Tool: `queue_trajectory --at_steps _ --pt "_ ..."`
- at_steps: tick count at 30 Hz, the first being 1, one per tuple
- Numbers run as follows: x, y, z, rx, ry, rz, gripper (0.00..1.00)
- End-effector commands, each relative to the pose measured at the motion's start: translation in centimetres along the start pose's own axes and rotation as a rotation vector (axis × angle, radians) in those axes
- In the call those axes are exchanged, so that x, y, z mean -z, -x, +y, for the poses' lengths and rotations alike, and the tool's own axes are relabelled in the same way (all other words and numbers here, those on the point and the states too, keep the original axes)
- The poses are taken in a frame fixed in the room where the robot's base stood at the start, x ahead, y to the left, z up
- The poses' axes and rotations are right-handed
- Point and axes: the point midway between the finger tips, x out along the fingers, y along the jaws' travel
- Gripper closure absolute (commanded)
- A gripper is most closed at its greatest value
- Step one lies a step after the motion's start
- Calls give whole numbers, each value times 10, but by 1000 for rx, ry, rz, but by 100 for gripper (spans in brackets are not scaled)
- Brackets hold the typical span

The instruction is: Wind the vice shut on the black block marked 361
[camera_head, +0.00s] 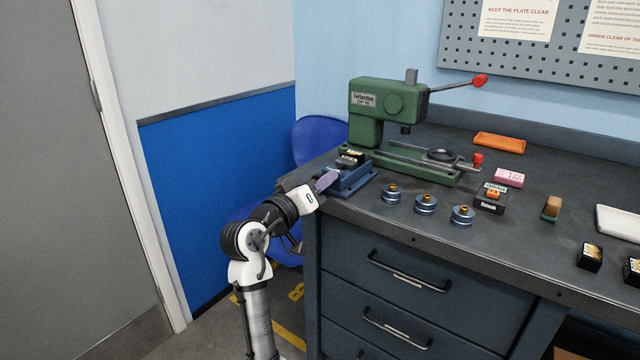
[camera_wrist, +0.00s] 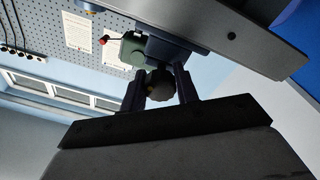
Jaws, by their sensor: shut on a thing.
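My gripper (camera_head: 322,182) is at the vice's left end. In the wrist view my gripper (camera_wrist: 159,90) has its two fingers on either side of a dark round knob (camera_wrist: 158,86) and is shut on it. The vice body (camera_wrist: 163,52) shows just beyond the knob.
The green press (camera_head: 388,112) with a red-tipped lever stands behind the vice. Farther right are a labelled black box (camera_head: 489,206), a pink block (camera_head: 509,177) and an orange tray (camera_head: 499,141).

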Motion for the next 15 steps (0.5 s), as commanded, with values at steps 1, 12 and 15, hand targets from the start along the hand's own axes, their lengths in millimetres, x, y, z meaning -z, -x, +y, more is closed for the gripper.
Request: queue_trajectory --at_steps 1,12,15 --pt "0 0 0 -1 0 0 92" --pt "0 0 0 0 1 0 48" --pt "0 0 0 0 1 0 48"
